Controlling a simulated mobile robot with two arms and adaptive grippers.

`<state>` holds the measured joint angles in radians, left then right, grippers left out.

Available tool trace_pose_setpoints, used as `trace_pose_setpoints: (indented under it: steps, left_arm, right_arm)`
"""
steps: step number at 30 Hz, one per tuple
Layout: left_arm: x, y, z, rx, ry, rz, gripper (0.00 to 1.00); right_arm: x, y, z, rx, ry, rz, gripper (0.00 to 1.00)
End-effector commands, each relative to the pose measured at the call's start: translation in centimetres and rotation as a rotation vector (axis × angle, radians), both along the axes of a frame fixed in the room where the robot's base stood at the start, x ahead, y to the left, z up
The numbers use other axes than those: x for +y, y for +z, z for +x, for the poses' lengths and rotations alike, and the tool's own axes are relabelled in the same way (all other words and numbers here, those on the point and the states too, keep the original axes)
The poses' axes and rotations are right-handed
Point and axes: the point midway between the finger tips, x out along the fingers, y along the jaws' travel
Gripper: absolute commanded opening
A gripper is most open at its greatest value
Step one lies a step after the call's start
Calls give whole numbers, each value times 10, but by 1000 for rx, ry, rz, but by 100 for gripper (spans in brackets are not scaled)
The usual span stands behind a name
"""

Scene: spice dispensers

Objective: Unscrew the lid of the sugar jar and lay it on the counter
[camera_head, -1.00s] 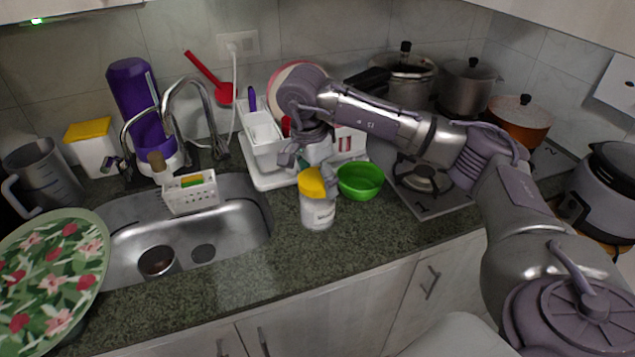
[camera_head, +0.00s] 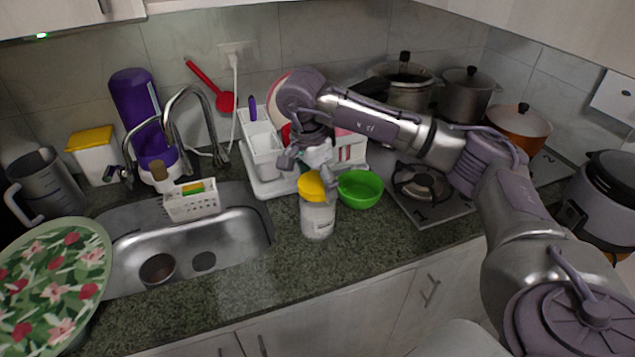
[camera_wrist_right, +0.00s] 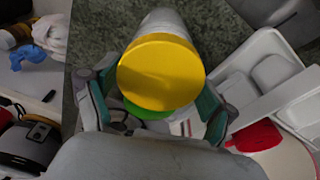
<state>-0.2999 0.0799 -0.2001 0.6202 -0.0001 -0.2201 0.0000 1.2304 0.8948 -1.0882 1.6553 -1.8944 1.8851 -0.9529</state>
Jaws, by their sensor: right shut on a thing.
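The sugar jar (camera_head: 318,220) is a whitish, upright container on the granite counter, close to the front edge, right of the sink. Its yellow lid (camera_head: 314,188) sits on top at the jar's mouth; I cannot tell how tightly. My right gripper (camera_head: 312,165) reaches in from behind the jar and is shut on the lid. In the right wrist view the lid (camera_wrist_right: 160,72) lies between the two fingers, with the jar (camera_wrist_right: 165,22) beyond it. My left gripper is not in view.
A green bowl (camera_head: 361,189) stands just right of the jar. A white dish rack (camera_head: 262,150) is behind it, and the sink (camera_head: 225,240) is to the left. The stove (camera_head: 432,205) is to the right. Bare counter (camera_head: 250,285) lies in front and left of the jar.

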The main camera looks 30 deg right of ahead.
Motion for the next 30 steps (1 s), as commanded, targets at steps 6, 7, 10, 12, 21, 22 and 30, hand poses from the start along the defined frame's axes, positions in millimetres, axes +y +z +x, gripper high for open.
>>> trace_pose_setpoints:
  steps: [6,7,10,12,21,22,30]
  left_arm:
    - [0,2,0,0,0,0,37]
    - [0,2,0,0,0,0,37]
    - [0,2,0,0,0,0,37]
    - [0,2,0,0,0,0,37]
    - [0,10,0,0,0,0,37]
    - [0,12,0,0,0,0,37]
    - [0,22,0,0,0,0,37]
  right_arm:
    - [0,4,0,0,0,0,53]
    - [0,4,0,0,0,0,53]
    - [0,4,0,0,0,0,53]
    - [0,4,0,0,0,0,53]
    - [0,15,0,-1,0,0,53]
    - [0,17,0,0,0,0,53]
    - [0,34,0,-1,0,1,53]
